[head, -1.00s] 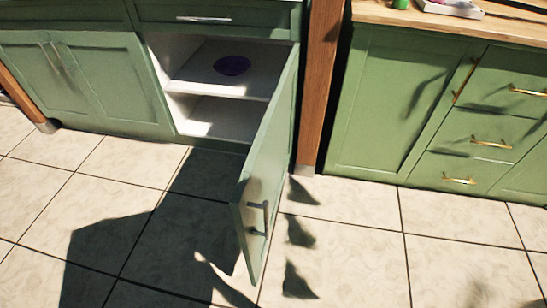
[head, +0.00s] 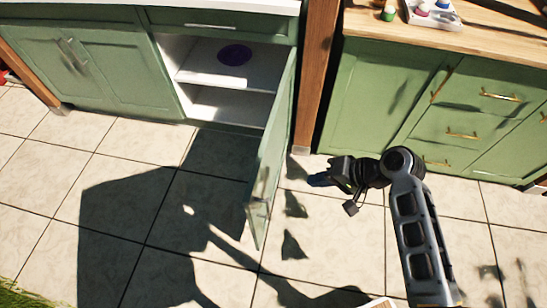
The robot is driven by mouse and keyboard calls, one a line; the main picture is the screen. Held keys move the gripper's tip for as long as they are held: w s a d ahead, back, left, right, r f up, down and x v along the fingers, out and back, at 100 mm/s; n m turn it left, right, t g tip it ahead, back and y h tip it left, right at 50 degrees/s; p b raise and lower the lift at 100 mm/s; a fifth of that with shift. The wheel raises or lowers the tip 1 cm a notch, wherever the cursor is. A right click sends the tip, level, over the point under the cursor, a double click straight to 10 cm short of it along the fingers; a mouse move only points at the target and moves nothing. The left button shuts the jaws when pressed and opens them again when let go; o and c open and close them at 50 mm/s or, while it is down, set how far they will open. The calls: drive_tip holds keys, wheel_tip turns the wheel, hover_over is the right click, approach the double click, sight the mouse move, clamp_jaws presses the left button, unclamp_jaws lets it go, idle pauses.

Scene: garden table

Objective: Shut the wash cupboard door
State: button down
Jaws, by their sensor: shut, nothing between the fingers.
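The wash cupboard door (head: 268,165) is green and stands wide open, swung out toward me from its hinge on the right side of the opening. Its handle (head: 262,184) shows near the free edge. The cupboard's white inside (head: 200,75) is in view, with a purple round thing (head: 235,55) on its shelf. My gripper (head: 317,181) is to the right of the door, on the door's outer side, pointing left. Its fingers look dark blue and are shut and empty. It appears apart from the door.
A wooden post (head: 315,80) stands just right of the door's hinge. Green drawers (head: 470,115) under a wooden worktop (head: 450,40) are at the right. A tray with small pots (head: 435,14) lies on that worktop. The tiled floor (head: 130,180) left of the door is clear.

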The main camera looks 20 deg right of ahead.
wheel_tip(320, 180, up, 3)
drive_tip(key=w, duration=0.2)
drive_tip(key=y+p, duration=0.1)
approach(261, 173)
drive_tip(key=d+f+x, duration=0.1)
drive_tip(key=x, duration=0.4)
drive_tip(key=shift+w+a+g+p, duration=0.3)
drive_tip(key=shift+w+a, duration=0.05)
drive_tip(key=shift+a, duration=0.4)
drive_tip(key=shift+a, duration=0.1)
